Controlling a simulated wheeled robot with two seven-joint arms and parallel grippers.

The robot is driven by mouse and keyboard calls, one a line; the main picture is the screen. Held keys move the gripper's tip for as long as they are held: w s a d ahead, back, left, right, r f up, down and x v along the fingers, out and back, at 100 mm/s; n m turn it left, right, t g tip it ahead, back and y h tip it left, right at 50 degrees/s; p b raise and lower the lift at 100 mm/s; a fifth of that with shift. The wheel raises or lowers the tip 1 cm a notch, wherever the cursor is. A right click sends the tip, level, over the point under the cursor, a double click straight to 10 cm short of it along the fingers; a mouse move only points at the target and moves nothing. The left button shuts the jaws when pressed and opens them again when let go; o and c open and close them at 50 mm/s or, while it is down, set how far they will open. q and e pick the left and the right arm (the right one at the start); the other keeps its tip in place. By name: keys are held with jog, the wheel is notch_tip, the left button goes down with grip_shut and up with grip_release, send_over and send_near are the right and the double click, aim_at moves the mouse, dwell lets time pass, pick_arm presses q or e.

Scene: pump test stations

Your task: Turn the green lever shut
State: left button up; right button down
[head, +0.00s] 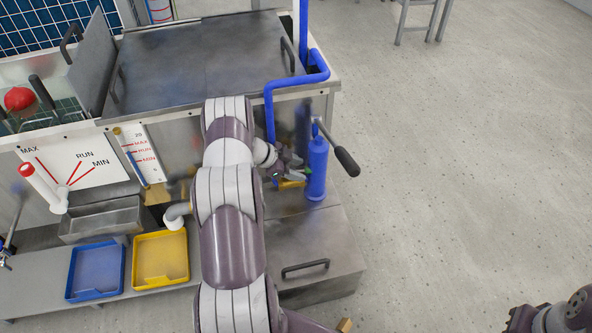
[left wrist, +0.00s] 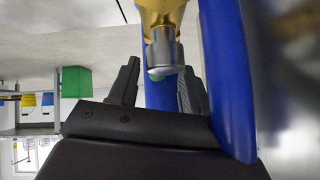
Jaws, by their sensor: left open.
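My left gripper (head: 290,168) is open beside the tall blue cylinder (head: 316,168), at the front of the steel bench. A small yellow valve body (head: 291,184) shows just below it; green parts there are too small to make out. In the left wrist view, the brass valve (left wrist: 162,15) with its silver end comes down in front of the open black fingers (left wrist: 157,88). A green block (left wrist: 76,82) shows left of the fingers, and a green bit shows behind the silver end. I cannot tell whether they join as the lever, or whether a finger touches it.
A blue pipe (head: 269,115) runs down close to my gripper. A black-handled crank (head: 345,160) sticks out right of the cylinder. A low steel cabinet (head: 310,235) stands below. Blue (head: 120,270) and yellow (head: 184,258) trays lie left.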

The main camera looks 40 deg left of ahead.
pick_arm(q)
grip_shut()
jog(key=shift+r+m+g+h, duration=0.1)
jog(key=shift+m+g+h, duration=0.35)
jog(key=shift+m, duration=0.35)
jog(key=shift+s+d+m+g+h, duration=0.1)
jog(key=shift+m+g+h, duration=0.2)
jog(key=shift+m, duration=0.2)
jog(key=shift+d, duration=0.1)
